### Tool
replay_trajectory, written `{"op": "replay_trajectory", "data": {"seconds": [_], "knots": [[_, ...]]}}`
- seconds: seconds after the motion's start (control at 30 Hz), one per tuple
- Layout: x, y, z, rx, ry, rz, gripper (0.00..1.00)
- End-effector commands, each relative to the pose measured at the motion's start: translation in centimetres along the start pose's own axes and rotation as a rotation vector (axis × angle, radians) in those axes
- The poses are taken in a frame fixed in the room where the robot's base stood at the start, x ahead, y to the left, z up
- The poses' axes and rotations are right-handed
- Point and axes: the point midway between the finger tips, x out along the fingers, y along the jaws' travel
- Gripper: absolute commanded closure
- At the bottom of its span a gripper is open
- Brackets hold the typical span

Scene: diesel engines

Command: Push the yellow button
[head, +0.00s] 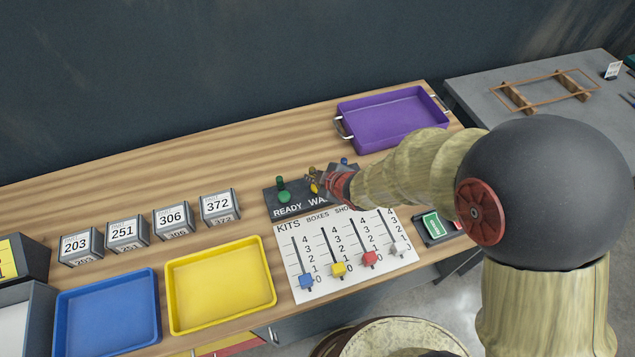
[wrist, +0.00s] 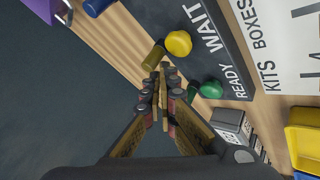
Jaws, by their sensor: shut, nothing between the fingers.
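The yellow button (wrist: 178,43) is a round dome beside the word WAIT on a dark panel (wrist: 222,48). In the head view the yellow button (head: 314,188) shows just left of my gripper (head: 323,182), partly hidden by it. In the wrist view my gripper (wrist: 164,70) is shut and empty, its tips below and slightly left of the button. A dark-yellow cylinder (wrist: 153,57) stands at the panel edge, close to my fingertips. I cannot tell whether the tips touch it. A gap shows between the tips and the button in the picture.
A green button (wrist: 210,89) and a green post (wrist: 191,92) sit beside READY. A blue post (head: 344,161) is behind my gripper. A slider board (head: 372,278) lies in front of the panel. A purple tray (head: 390,118) stands behind right; a yellow tray (head: 220,285) lies left.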

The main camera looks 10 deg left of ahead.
Motion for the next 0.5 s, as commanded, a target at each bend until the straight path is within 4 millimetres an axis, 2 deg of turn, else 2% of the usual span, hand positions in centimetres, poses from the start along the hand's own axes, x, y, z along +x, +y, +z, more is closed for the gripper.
{"op": "replay_trajectory", "data": {"seconds": [0.1,0.5], "knots": [[-1.1,0.8,-0.8,0.000,0.000,0.001,1.00],[-3.3,2.4,-2.4,0.000,0.000,0.000,1.00]]}}
